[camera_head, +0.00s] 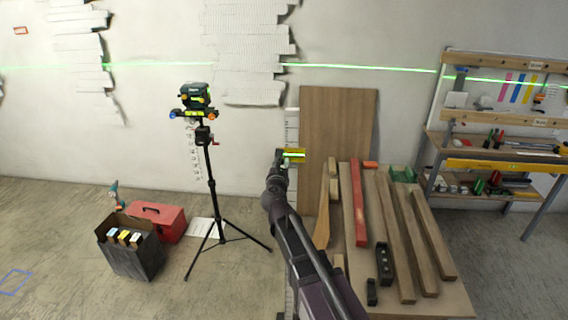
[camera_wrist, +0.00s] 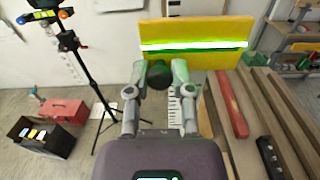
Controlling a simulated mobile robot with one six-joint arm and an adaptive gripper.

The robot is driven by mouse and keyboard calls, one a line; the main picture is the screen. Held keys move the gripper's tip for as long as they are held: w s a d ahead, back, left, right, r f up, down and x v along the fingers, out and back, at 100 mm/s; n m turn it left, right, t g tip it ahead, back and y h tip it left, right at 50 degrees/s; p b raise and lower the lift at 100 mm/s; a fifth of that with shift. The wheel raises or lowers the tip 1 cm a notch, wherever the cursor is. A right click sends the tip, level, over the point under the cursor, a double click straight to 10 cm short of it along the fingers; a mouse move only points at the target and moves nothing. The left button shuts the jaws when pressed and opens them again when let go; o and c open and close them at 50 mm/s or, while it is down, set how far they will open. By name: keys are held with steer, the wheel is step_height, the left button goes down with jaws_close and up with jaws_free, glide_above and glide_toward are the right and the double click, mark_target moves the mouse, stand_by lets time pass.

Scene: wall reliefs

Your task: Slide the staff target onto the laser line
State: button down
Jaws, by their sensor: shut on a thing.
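The staff target is a small yellow plate (camera_head: 295,153) on the upright white staff (camera_head: 292,122), left of the workbench. In the wrist view the plate (camera_wrist: 215,32) fills the top right, with a bright green and white stripe running across it near mid-height. My gripper (camera_head: 281,162) is at the plate's lower left. In the wrist view the fingers (camera_wrist: 160,76) are shut on a dark round knob beside the plate. The green laser line (camera_head: 350,67) crosses the wall behind. The laser level (camera_head: 195,97) stands on a black tripod. My arm hides much of the lower staff.
A bench (camera_head: 385,290) with timber lengths and a red level (camera_head: 358,205) is right of my arm. A red toolbox (camera_head: 162,222) and a dark box (camera_head: 133,252) sit at left. Tripod legs spread between them and my arm. Shelves stand at far right.

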steer(key=shift+r, duration=0.15)
steer(key=c, duration=0.5)
jaws_free()
steer(key=s, duration=1.2)
steer(key=shift+a, duration=0.2)
